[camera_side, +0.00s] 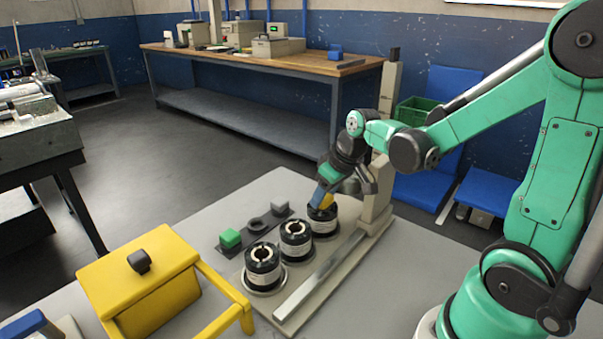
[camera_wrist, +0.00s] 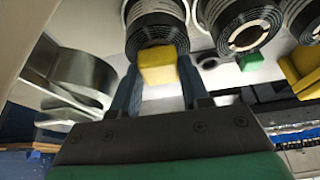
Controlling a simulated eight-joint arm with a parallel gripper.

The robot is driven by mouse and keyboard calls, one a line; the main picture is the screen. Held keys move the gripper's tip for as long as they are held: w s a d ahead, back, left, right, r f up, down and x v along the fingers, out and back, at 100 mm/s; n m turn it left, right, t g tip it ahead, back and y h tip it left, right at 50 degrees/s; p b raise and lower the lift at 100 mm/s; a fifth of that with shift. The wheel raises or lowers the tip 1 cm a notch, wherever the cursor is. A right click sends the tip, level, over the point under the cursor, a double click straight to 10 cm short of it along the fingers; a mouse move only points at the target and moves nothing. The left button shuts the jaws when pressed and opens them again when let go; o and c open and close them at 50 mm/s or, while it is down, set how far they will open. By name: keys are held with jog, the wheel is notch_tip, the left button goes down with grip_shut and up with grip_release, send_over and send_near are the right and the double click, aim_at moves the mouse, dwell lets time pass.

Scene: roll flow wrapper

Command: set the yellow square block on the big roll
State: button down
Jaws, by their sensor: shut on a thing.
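My gripper (camera_side: 322,196) is shut on the yellow square block (camera_side: 327,202) at the farthest of three black rolls. In the wrist view the yellow block (camera_wrist: 158,68) sits between the blue fingers of my gripper (camera_wrist: 160,85), just in front of the nearest roll (camera_wrist: 155,28). In the side view the farthest roll (camera_side: 324,222), middle roll (camera_side: 296,241) and nearest roll (camera_side: 263,270) stand in a row. They look alike in size there, so I cannot tell which is the big one. Whether the block touches the roll is unclear.
A dark strip beside the rolls holds a green block (camera_side: 230,238), a dark ring (camera_side: 256,224) and a grey block (camera_side: 280,208). A pale rail (camera_side: 318,274) runs along the rolls' other side to an upright post (camera_side: 378,190). A yellow box (camera_side: 140,290) stands front left.

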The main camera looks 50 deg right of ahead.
jog(key=shift+c, duration=1.7)
grip_release()
jog(key=shift+r, duration=0.1)
